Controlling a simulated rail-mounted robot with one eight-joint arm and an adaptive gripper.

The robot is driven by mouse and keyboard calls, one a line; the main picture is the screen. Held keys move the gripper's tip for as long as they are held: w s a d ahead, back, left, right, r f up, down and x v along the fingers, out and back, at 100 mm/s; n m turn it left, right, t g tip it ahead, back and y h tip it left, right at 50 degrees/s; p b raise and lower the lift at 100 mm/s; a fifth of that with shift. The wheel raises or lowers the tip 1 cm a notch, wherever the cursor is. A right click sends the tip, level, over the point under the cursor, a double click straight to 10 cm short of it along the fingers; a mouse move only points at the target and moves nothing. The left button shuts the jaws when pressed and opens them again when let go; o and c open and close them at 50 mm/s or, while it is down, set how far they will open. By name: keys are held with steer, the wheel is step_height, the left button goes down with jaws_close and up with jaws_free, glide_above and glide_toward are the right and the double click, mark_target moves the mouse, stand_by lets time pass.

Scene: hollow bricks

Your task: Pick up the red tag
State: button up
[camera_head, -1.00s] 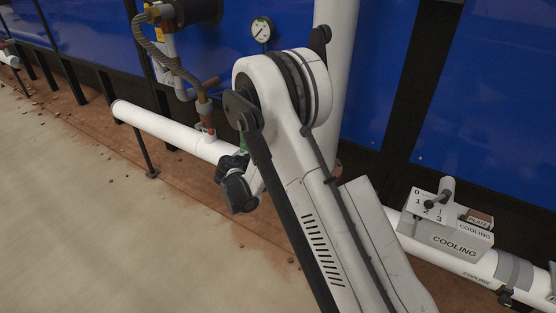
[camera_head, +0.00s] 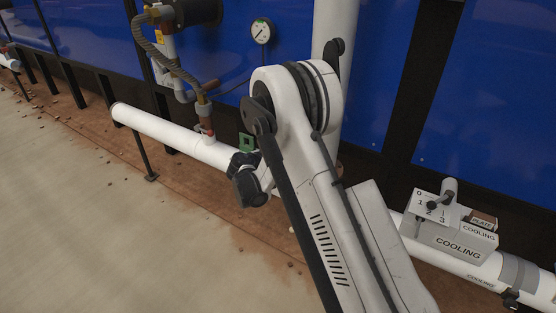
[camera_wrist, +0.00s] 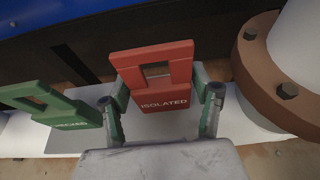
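The red tag (camera_wrist: 160,101), with a rectangular hole and the word ISOLATED, stands in the middle of the wrist view on a pale grey plate. My gripper (camera_wrist: 162,88) is open, with one finger at each side of the tag. The fingertips are very close to its side edges; I cannot tell whether they touch. A green tag (camera_wrist: 72,113) is left of the left finger, its lettering unclear. In the head view a green tag (camera_head: 247,143) shows just above my wrist, and the red tag is hidden behind my arm.
A brown bolted flange (camera_wrist: 262,80) on a white pipe is close to the right finger. A long white pipe (camera_head: 165,130) runs behind my arm. A COOLING valve box (camera_head: 450,240) sits at the right.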

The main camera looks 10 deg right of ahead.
steer(key=c, duration=0.9)
steer(key=shift+o, duration=0.2)
steer(key=shift+r, duration=0.55)
steer(key=r+p, duration=0.2)
steer(key=r, duration=0.1)
steer(key=shift+s+a+r, duration=0.1)
steer(key=shift+a+r, duration=0.1)
steer(key=shift+r, duration=0.1)
steer(key=w+a+f+p+v, duration=0.1)
steer(key=v, duration=1.5)
steer(key=w+a+f+p+v, duration=0.1)
steer(key=a+v, duration=0.1)
steer(key=v, duration=1.4)
steer(key=shift+s, duration=0.15)
steer(key=shift+r, duration=0.15)
